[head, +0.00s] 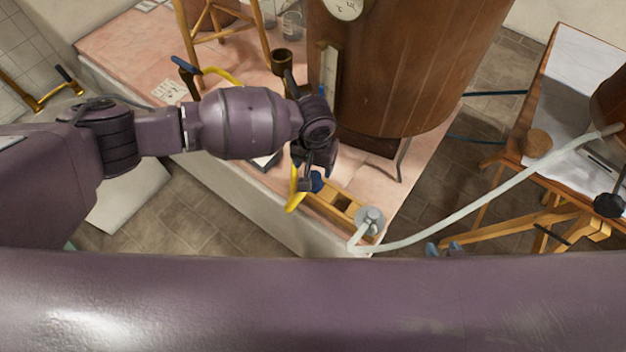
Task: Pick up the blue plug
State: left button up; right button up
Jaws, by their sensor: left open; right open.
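My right gripper is not in view.
A yellow bent piece (294,190) stands beside the gripper. A grey fitting (369,219) with a pale hose (455,215) sits at the rack's right end. A large wooden vat (405,70) stands behind. A wooden table (556,157) is at right.

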aim_at(314, 176)
pick_arm(q)
jog(key=f+b, duration=0.2)
jog(key=f, duration=0.6)
jog(key=shift+w+f, duration=0.2)
jog(key=shift+r, duration=0.1)
jog(key=shift+c, duration=0.3)
jog(key=c, duration=1)
